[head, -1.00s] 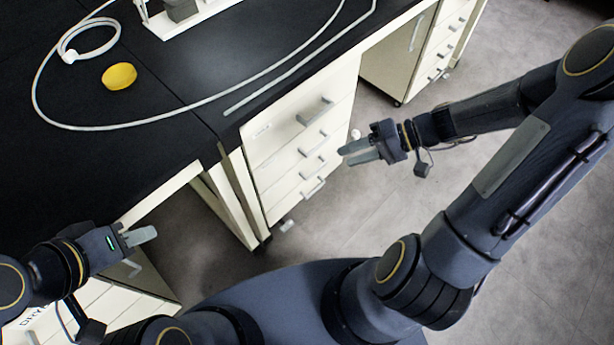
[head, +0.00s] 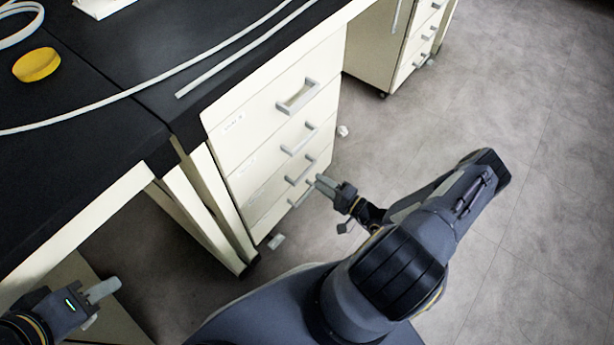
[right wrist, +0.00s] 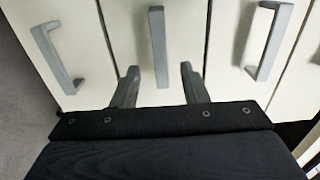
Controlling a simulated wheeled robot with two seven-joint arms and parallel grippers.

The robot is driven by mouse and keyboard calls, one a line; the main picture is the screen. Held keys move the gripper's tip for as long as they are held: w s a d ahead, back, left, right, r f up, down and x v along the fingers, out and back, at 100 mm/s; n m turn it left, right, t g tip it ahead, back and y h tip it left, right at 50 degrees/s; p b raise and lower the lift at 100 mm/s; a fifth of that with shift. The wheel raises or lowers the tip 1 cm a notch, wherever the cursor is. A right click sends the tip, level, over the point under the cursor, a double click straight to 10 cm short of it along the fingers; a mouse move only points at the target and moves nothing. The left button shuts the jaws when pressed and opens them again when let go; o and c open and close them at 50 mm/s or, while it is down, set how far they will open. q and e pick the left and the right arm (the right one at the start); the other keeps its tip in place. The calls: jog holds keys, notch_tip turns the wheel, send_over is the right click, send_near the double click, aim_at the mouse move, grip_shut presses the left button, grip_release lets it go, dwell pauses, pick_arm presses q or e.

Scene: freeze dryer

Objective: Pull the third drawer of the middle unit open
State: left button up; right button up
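The middle unit (head: 262,148) is a cream drawer cabinet under the black bench, with a stack of drawers and grey bar handles. All its drawers look closed. The third drawer's handle (head: 300,170) is just left of my right gripper (head: 320,182). In the right wrist view this handle (right wrist: 158,40) lies in line with the gap between the two fingers (right wrist: 159,70). The fingers are apart, one on each side of it, and do not appear to touch it. My left gripper (head: 112,288) is at the lower left, away from the unit; its finger gap does not show clearly.
The fourth drawer's handle (right wrist: 57,60) and the second drawer's handle (right wrist: 270,42) flank the third. White tubing (head: 150,88) and a yellow round object (head: 37,65) lie on the bench top. Another drawer unit (head: 405,50) stands further back. The grey floor (head: 530,200) at right is clear.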

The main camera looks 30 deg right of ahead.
aim_at(306, 174)
jog(key=b+x, duration=0.1)
jog(key=x, duration=0.4)
jog(key=shift+w+a, duration=0.1)
jog(key=shift+w, duration=0.1)
grip_shut()
